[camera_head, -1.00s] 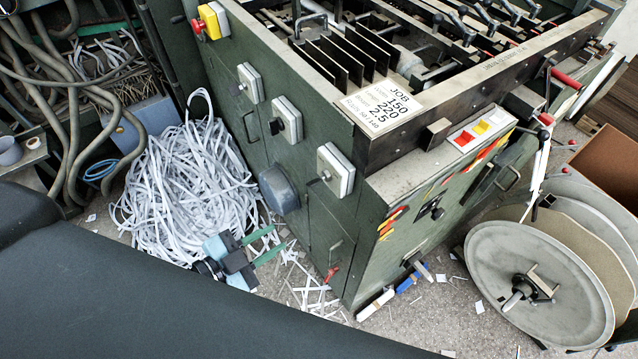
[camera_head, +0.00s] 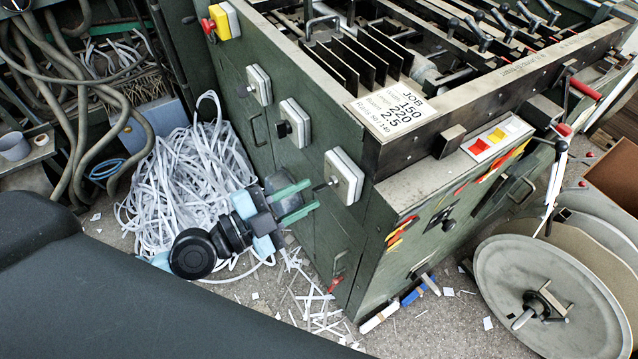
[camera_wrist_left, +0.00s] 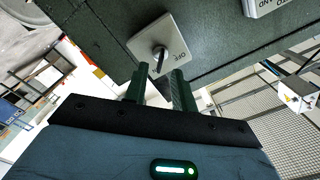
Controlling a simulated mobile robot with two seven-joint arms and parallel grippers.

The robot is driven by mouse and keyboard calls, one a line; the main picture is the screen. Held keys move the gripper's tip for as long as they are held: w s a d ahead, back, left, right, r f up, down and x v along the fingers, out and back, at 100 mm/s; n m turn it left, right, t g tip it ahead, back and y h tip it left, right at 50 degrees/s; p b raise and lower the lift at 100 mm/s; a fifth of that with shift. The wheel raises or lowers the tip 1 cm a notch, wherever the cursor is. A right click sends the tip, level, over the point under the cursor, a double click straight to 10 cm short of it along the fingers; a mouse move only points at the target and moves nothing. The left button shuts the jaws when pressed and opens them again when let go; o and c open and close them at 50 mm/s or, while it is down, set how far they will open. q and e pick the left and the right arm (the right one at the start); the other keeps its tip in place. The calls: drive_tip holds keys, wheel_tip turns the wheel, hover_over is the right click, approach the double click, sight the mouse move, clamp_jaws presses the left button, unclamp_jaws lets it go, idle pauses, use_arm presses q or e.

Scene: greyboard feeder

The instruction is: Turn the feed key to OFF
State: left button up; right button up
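The feed key (camera_wrist_left: 160,61) stands out from a pale square switch plate (camera_wrist_left: 174,29) on the green machine's side. The word OFF shows on the plate, upside down in the left wrist view. In the head view the same key (camera_head: 324,185) and plate (camera_head: 346,178) are the nearest of three switch boxes. I cannot tell the key's exact setting. My right gripper is not in view.
Paper strips (camera_head: 180,180) heap on the floor below. A reel (camera_head: 545,295) stands at the right.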

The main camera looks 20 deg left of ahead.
sight(320, 188)
use_arm(q)
drive_tip(key=p+x, duration=0.1)
drive_tip(key=x, duration=0.2)
drive_tip(key=shift+w+d+r, duration=0.1)
drive_tip(key=shift+w+d, duration=0.3)
drive_tip(key=shift+d, duration=0.05)
clamp_jaws()
